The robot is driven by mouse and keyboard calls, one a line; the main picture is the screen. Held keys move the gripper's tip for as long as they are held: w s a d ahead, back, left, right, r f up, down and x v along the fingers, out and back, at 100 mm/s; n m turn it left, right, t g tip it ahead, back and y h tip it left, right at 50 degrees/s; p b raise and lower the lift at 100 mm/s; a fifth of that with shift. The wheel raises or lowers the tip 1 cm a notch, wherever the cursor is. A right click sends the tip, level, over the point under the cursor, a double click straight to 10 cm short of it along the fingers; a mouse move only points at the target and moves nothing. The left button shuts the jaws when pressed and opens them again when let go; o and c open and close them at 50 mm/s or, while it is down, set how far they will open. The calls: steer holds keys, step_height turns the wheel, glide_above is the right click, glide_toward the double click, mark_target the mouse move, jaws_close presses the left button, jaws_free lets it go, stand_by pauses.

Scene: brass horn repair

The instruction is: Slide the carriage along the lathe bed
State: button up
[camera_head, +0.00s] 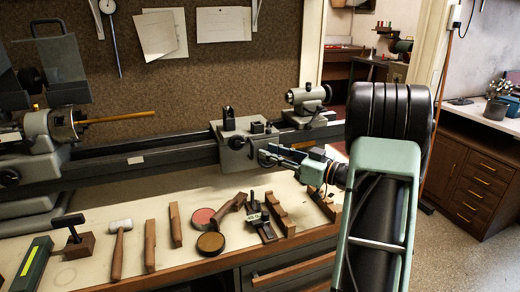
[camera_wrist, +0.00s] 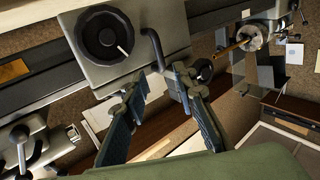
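The lathe's grey carriage (camera_head: 240,140) sits on the dark lathe bed (camera_head: 150,155), nearer the tailstock end. In the wrist view the carriage (camera_wrist: 180,38) fills the top, with a round black handwheel (camera_wrist: 105,33) and a bent dark lever (camera_wrist: 153,48) on its front. My gripper (camera_head: 268,155) is at the carriage's front, low on its right side. In the wrist view my gripper (camera_wrist: 157,80) is open, its fingers spread, with the lever's lower end near the gap between the tips. I cannot tell whether either finger touches it.
The headstock (camera_head: 45,140) with a yellow-brown rod (camera_head: 120,118) is at the left; the tailstock (camera_head: 308,105) is right of the carriage. The bed between headstock and carriage looks clear. A mallet (camera_head: 120,240), wooden blocks and round tins (camera_head: 210,243) lie on the bench below.

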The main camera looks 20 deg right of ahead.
steer(key=v, duration=0.6)
steer(key=shift+s, duration=0.2)
steer(key=shift+r, duration=0.1)
